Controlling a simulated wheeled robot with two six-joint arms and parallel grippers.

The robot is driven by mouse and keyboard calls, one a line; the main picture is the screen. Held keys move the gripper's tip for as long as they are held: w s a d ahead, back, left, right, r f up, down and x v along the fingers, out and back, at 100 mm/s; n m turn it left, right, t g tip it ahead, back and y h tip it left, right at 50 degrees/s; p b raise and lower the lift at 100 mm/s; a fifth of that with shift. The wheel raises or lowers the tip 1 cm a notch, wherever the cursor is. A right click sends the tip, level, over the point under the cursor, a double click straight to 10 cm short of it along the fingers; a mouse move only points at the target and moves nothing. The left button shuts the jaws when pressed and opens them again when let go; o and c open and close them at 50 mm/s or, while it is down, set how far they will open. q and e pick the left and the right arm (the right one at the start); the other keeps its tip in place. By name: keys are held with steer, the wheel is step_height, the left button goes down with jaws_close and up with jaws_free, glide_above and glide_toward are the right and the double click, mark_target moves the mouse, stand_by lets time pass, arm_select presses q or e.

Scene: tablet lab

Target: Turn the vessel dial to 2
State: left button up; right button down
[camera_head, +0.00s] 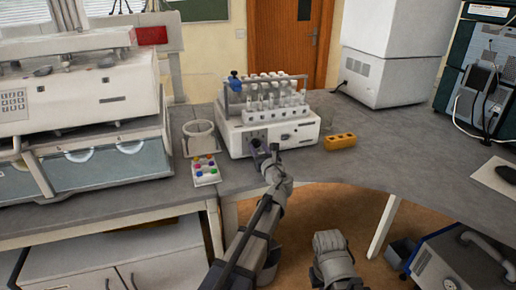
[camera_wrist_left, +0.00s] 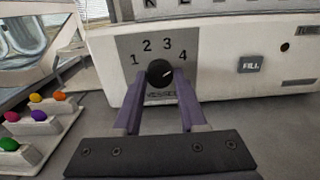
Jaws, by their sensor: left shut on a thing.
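The white dissolution machine (camera_head: 268,125) stands on the grey bench, with a row of vessels on top. Its black vessel dial (camera_wrist_left: 160,73) is on a grey panel marked 1, 2, 3 and 4. The dial's white mark points right and slightly up, toward the 4. My left gripper (camera_head: 262,150) reaches the front panel; in the wrist view its purple fingers (camera_wrist_left: 163,82) are shut on the dial, one on each side. A grey end part of my right arm (camera_head: 334,258) is low in the head view, away from the machine; its jaws cannot be made out.
A FILL button (camera_wrist_left: 250,65) is right of the dial. A white holder with coloured balls (camera_head: 205,170) and a white ring-shaped item (camera_head: 199,138) stand left of the machine. A yellow block (camera_head: 340,142) lies to its right. The bench farther right is mostly clear.

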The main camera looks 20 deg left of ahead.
arm_select(q)
jaws_close()
steer(key=shift+n, duration=0.4)
steer(key=n, duration=0.5)
steer(key=shift+n, duration=0.4)
steer(key=n, duration=0.9)
stand_by(0.3)
steer(key=o, duration=0.8)
jaws_free()
steer(key=shift+r, duration=0.1)
